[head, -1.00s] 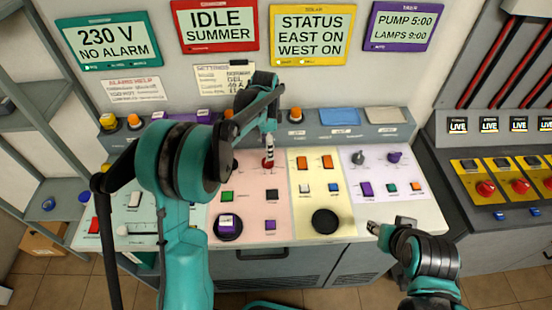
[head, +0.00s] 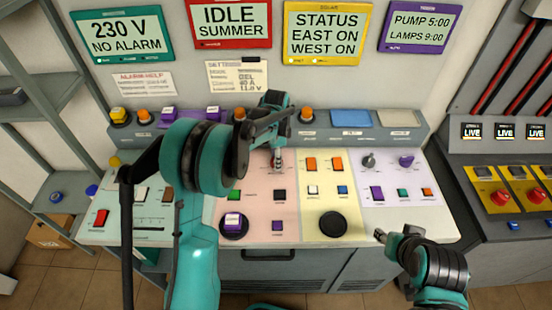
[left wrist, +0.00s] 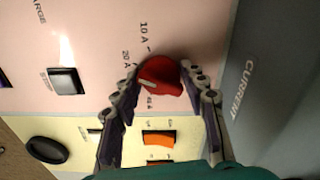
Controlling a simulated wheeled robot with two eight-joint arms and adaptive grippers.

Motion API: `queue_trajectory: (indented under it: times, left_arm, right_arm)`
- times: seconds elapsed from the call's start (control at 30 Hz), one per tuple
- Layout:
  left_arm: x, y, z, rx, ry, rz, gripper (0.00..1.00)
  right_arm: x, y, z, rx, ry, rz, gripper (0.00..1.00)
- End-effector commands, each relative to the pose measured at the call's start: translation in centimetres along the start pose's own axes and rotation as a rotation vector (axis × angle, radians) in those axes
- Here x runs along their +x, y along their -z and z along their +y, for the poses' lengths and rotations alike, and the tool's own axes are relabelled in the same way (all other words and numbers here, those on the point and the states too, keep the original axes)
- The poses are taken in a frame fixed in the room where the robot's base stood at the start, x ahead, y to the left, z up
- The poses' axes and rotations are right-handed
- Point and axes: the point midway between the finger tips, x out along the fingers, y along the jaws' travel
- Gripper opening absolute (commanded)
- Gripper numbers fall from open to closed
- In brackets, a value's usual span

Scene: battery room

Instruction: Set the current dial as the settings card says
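The red current dial (left wrist: 160,75) sits on the pink panel in the left wrist view, with 10 A, 20 A and 40 A marks beside it. Its pale pointer line lies on the side toward the lower-left marks; the exact mark is unclear. My left gripper (left wrist: 160,68) has one finger on each side of the dial, close to it, and appears open around it. In the head view my left gripper (head: 278,164) covers the dial. The settings card (head: 237,78) on the wall reads GEL, 40 A, 11.8 V. My right gripper (head: 380,236) hangs near the desk's front edge.
A black round knob (head: 332,225) is on the yellow panel, and orange switches (head: 311,164) lie right of the dial. A raised ledge (head: 375,133) with buttons runs behind. A grey switch bench (head: 500,190) with red knobs stands at the right.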

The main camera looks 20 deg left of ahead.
Motion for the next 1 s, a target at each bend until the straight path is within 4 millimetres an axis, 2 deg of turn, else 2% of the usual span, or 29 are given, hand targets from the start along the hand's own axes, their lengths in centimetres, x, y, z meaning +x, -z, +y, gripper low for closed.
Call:
queue_trajectory:
  times: [0.27,0.47,1.0]
  left_arm:
    - [0.02,0.00,0.01,-0.021,0.000,0.000,0.14]
    - [0.02,0.00,0.02,-0.106,0.000,0.000,0.14]
    - [0.02,0.03,0.10,-0.583,0.000,0.000,0.14]
  right_arm:
    - [0.00,0.00,0.00,0.000,0.000,0.000,0.40]
    - [-0.03,0.02,0.00,0.000,0.000,0.000,0.40]
    - [-0.17,0.12,0.00,0.000,0.000,0.000,0.40]
